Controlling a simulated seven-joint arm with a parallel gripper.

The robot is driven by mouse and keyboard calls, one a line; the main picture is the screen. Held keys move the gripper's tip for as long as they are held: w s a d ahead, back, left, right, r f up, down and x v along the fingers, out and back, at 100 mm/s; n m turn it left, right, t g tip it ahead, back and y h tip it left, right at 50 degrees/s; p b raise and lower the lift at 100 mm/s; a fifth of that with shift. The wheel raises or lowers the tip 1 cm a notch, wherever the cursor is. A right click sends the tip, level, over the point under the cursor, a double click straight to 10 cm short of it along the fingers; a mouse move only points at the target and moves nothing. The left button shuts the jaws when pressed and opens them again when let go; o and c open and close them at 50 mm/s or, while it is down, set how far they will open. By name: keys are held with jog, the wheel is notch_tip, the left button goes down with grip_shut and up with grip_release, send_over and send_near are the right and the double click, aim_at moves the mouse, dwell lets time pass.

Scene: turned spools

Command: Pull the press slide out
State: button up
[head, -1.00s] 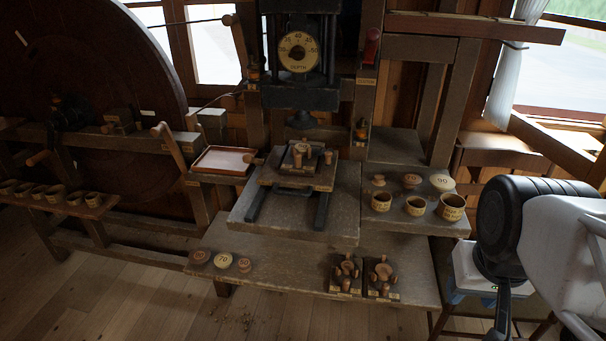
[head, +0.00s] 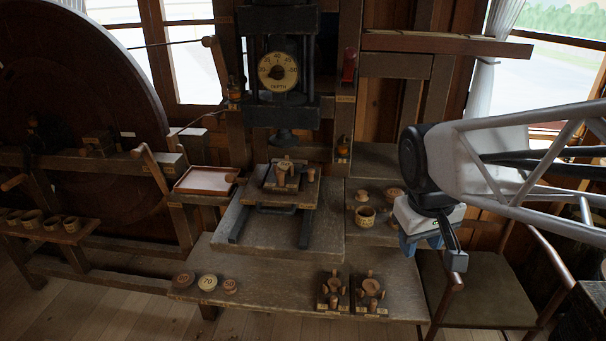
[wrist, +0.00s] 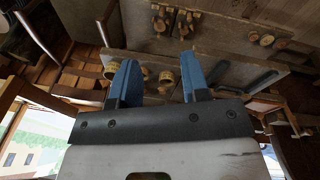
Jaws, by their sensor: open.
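The press slide (head: 275,198) is a small wooden platform with a peg fixture on top. It sits on two dark rails on a grey board below the press. A dark handle (head: 276,210) shows at its front edge. The press (head: 280,104) with its round depth dial (head: 278,72) stands above and behind. My gripper (head: 413,246) hangs to the right of the slide, over the right end of the bench, apart from the handle. In the wrist view its two blue fingers (wrist: 160,88) are spread with nothing clamped between them.
Numbered discs (head: 208,282) lie at the bench's front left. Two peg fixtures (head: 351,294) sit at the front right. A cup (head: 364,216) and small wooden pieces stand on the right shelf, partly behind my arm. A reddish tray (head: 207,181) is left of the slide. A chair (head: 478,290) stands at right.

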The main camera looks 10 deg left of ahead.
jog(key=w+a+n+h, duration=0.1)
jog(key=w+a+n, duration=0.3)
jog(key=w+a, duration=0.5)
jog(key=n+h, duration=0.3)
jog(key=n, duration=0.7)
send_near(272, 211)
jog(key=shift+w+d+f, duration=0.1)
jog(key=shift+d+f, duration=0.2)
jog(key=shift+d, duration=0.2)
jog(key=shift+f, duration=0.1)
jog(key=shift+x, duration=3.9)
jog(key=shift+a, duration=0.1)
grip_shut()
